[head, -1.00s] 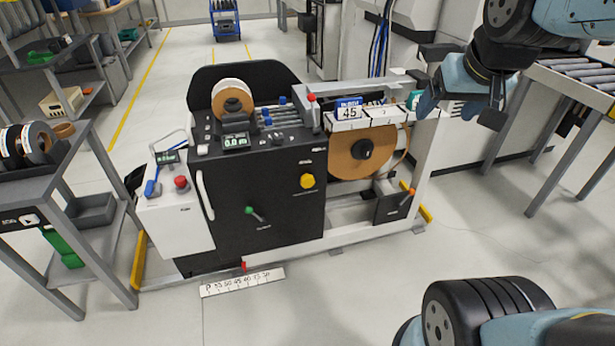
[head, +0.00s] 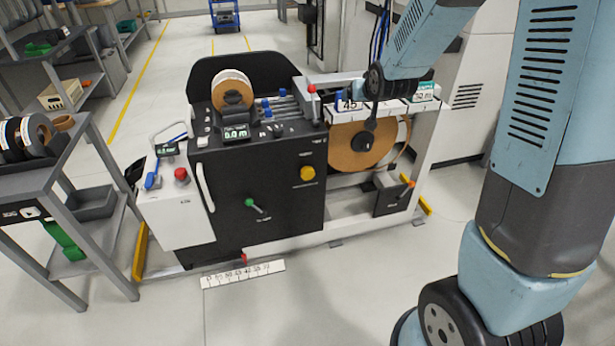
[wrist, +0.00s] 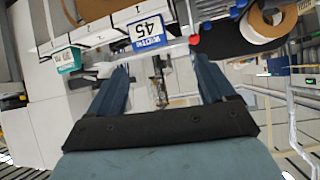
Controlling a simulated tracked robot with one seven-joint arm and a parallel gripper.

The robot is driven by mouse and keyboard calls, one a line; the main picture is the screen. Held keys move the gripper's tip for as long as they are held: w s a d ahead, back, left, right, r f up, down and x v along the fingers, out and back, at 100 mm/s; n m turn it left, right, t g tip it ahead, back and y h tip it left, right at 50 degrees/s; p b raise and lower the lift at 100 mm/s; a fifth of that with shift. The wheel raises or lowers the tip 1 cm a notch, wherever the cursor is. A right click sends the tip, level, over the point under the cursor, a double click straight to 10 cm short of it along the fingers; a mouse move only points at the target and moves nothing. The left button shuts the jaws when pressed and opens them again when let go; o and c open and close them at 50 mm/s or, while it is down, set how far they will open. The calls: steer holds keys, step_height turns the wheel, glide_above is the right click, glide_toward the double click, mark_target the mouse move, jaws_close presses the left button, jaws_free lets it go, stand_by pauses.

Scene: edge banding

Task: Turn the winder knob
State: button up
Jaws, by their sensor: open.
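The edge banding machine (head: 270,180) stands in the middle of the head view. Its black front carries a yellow knob (head: 307,173) and a green-tipped lever (head: 250,203); an orange-tipped lever (head: 408,186) sits on a lower box at right. The small labels are unreadable, so I cannot tell which control is the winder knob. A large brown coil (head: 345,150) with a dark hub hangs right of the black front. My gripper (wrist: 160,72) is open and empty in the wrist view, its two blue fingers apart. In the head view my arm's end is over the shelf above the coil.
A blue "45" sign (wrist: 147,32) and a teal box (wrist: 67,60) are in the wrist view. A red-topped post (head: 312,97) rises beside the coil. A grey rack (head: 70,195) stands at left.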

steer(key=w+a+f+t, duration=0.1)
steer(key=w+a+f, duration=0.15)
steer(key=f, duration=0.35)
steer(key=w+a+f+t, duration=0.1)
steer(key=w+a+f, duration=0.15)
steer(key=f, duration=0.25)
steer(key=n+t+y, duration=0.2)
steer(key=t+y, duration=0.1)
steer(key=t, duration=0.2)
glide_toward(308, 175)
steer(key=x, duration=0.9)
steer(key=shift+w+r, duration=0.1)
steer(key=shift+w, duration=0.15)
steer(key=shift+c, duration=0.4)
